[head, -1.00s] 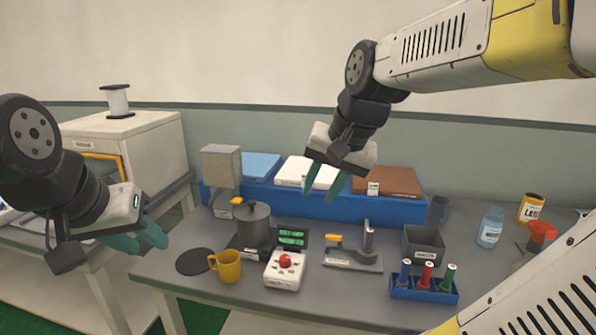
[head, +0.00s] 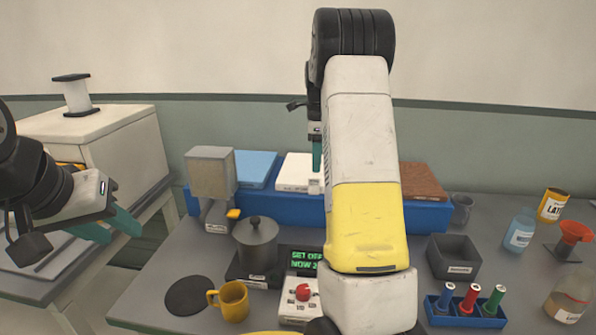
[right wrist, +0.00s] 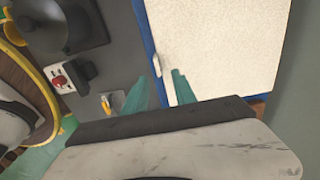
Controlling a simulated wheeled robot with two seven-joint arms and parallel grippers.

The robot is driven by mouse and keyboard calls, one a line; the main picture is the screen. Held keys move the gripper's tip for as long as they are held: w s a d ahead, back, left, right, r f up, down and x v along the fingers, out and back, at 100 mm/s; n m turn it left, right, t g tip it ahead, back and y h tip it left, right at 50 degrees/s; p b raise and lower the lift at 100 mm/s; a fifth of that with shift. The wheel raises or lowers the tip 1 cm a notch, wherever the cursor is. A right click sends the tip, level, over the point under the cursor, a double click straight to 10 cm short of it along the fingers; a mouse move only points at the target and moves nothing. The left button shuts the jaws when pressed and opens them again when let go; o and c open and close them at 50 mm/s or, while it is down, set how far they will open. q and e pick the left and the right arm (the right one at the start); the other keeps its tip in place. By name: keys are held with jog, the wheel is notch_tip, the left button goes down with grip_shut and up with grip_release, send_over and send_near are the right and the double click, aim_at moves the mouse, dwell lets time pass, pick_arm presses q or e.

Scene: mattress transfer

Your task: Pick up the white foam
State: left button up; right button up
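The white foam (head: 293,173) is a flat white slab in the blue rack (head: 270,207), between a blue slab and a brown slab. My right arm hides its right part. In the right wrist view the foam (right wrist: 225,50) is large, with the rack's blue edge along its left side. My right gripper (right wrist: 163,88) is open and empty, one finger over the foam's near-left edge and the other left of the rack edge. Contact cannot be told. In the head view its fingers are mostly hidden. My left gripper (head: 120,228) is open and empty at the left.
The blue slab (head: 256,168) and brown slab (head: 422,181) flank the foam. A grey block on a stand (head: 211,172), a pot (head: 257,243) and a yellow mug (head: 231,300) stand left. A grey bin (head: 453,257), markers and bottles stand right.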

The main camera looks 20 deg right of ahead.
jog(key=f, duration=0.6)
jog(key=shift+a, duration=0.35)
grip_shut()
